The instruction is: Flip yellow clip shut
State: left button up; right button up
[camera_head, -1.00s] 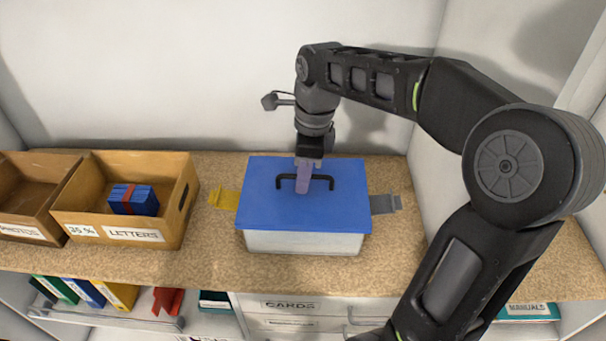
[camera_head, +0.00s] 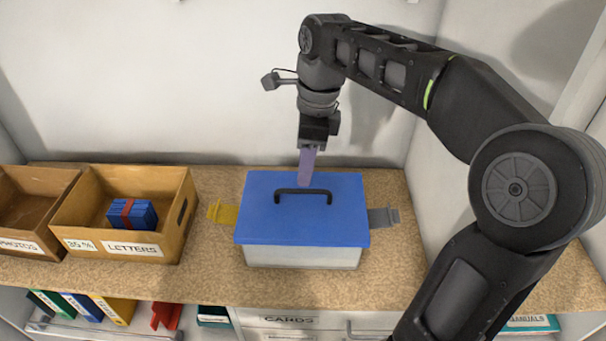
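The yellow clip (camera_head: 223,213) sticks out flat from the left side of a box with a blue lid (camera_head: 270,225) and white body (camera_head: 300,256). A grey clip (camera_head: 384,217) sticks out from the box's right side. The lid lies on the box, with a black handle (camera_head: 303,191) on top. My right gripper (camera_head: 306,168) points down just behind and above the handle, to the right of the yellow clip. Its pale purple fingers look close together, seen edge-on, and I cannot tell whether they are shut. My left gripper is out of view.
A wooden crate labelled LETTERS (camera_head: 133,249) with a blue bundle (camera_head: 133,214) stands left of the box. Another crate (camera_head: 22,245) stands beyond it. White walls close the back and right. Binders (camera_head: 115,308) stand below the shelf (camera_head: 210,275).

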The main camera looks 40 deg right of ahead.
aim_at(227, 214)
jog(key=k, duration=1)
